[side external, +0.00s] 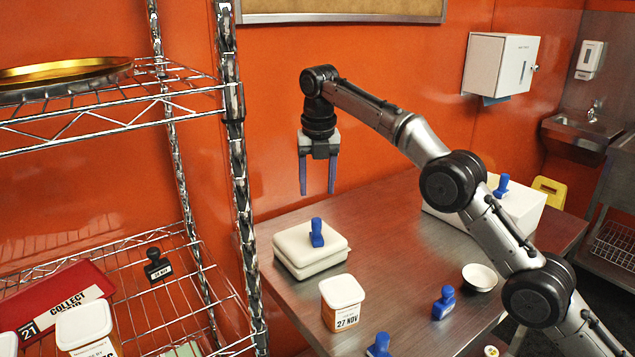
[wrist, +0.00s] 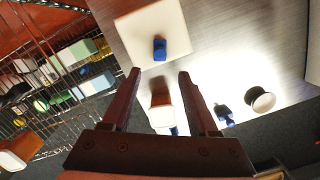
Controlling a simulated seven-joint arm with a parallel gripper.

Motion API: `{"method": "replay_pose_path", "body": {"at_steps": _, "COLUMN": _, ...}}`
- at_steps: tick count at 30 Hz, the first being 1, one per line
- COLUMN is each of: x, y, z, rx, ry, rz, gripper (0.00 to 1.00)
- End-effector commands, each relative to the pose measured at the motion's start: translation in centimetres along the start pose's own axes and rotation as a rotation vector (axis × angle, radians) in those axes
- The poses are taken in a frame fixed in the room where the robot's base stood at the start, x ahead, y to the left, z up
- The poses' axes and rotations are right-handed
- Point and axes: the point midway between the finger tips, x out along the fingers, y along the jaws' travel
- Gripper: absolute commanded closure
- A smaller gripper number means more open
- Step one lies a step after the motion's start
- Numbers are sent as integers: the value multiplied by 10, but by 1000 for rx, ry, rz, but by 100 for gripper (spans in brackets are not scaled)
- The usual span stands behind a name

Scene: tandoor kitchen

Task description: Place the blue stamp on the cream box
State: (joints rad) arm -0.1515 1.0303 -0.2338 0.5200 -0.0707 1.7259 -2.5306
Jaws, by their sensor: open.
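A cream box (side external: 295,262) with a lid sits on the steel table, with a blue stamp (side external: 317,233) standing upright on top. In the wrist view the cream box (wrist: 137,28) and that stamp (wrist: 160,48) lie just beyond the fingertips. A second blue stamp (side external: 443,303) stands on the table, right of the tub; a third (side external: 379,346) is at the table's front, partly cut off. Another blue stamp (side external: 502,186) stands on a whitish box (side external: 523,208) at the back right, partly behind my arm. My gripper (side external: 317,190) is open, empty and pointing down, well above the cream box.
A white and orange tub (side external: 343,303) dated 27 NOV stands in front of the cream box. A small bowl (side external: 480,277) is near the right-hand table stamp. A wire rack (side external: 236,150) at left holds a red tray, tubs and a black stamp (side external: 157,265). The table's middle is fairly clear.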

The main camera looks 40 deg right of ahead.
Motion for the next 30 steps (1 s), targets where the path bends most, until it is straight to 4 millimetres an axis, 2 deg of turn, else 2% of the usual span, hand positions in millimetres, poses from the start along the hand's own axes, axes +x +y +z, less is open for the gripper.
{"method": "replay_pose_path", "body": {"at_steps": 10, "x": -4, "y": -1, "z": -1, "rx": 5, "ry": 0, "rz": 0, "gripper": 40}}
{"method": "replay_pose_path", "body": {"at_steps": 14, "x": -20, "y": -8, "z": -4, "rx": 90, "ry": -12, "rz": 11, "gripper": 40}}
{"method": "replay_pose_path", "body": {"at_steps": 17, "x": -45, "y": -21, "z": -12, "rx": 243, "ry": -27, "rz": 30, "gripper": 40}}
{"method": "replay_pose_path", "body": {"at_steps": 23, "x": -94, "y": -62, "z": -46, "rx": 655, "ry": -52, "rz": 88, "gripper": 40}}
{"method": "replay_pose_path", "body": {"at_steps": 27, "x": -117, "y": -94, "z": -80, "rx": 948, "ry": -57, "rz": 138, "gripper": 40}}
{"method": "replay_pose_path", "body": {"at_steps": 30, "x": -127, "y": -117, "z": -109, "rx": 1158, "ry": -55, "rz": 176, "gripper": 40}}
